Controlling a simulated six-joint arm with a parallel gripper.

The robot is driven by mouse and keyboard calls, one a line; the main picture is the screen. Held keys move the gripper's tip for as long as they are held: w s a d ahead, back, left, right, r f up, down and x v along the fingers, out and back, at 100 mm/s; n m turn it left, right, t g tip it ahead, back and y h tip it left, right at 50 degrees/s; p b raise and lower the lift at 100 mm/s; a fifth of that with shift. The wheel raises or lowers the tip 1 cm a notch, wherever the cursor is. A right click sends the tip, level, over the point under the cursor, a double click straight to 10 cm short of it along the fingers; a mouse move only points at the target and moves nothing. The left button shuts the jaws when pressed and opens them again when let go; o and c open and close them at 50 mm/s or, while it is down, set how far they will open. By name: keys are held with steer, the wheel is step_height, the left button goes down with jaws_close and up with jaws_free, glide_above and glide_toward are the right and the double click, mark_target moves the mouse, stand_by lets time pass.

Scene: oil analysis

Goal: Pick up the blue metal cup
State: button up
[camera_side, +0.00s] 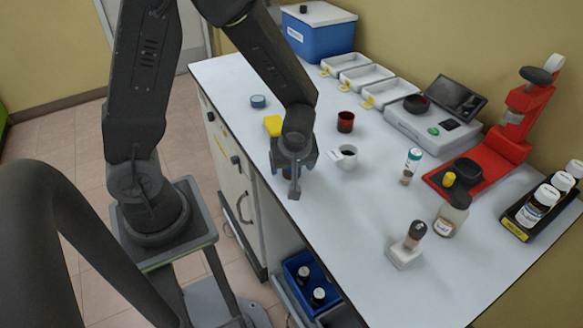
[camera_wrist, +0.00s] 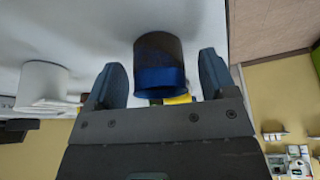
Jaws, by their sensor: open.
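The blue metal cup (camera_wrist: 160,75) is in the middle of the wrist view, dark at its upper part and bright blue lower down. It lies between the two fingers of my gripper (camera_wrist: 162,78), with a gap on each side. My gripper is open. In the side view, my gripper (camera_side: 295,172) is low over the near left edge of the white table (camera_side: 330,235). The cup is mostly hidden there by my gripper; a bit of blue shows around it.
A white cup (camera_side: 347,158) stands just right of my gripper; it also shows in the wrist view (camera_wrist: 42,82). A dark red cup (camera_side: 345,121) and a yellow object (camera_side: 272,125) are close behind. A small bottle (camera_side: 411,166) stands further right.

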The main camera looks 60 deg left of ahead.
steer(key=shift+c, duration=0.4)
steer(key=c, duration=0.9)
steer(key=shift+r, duration=0.1)
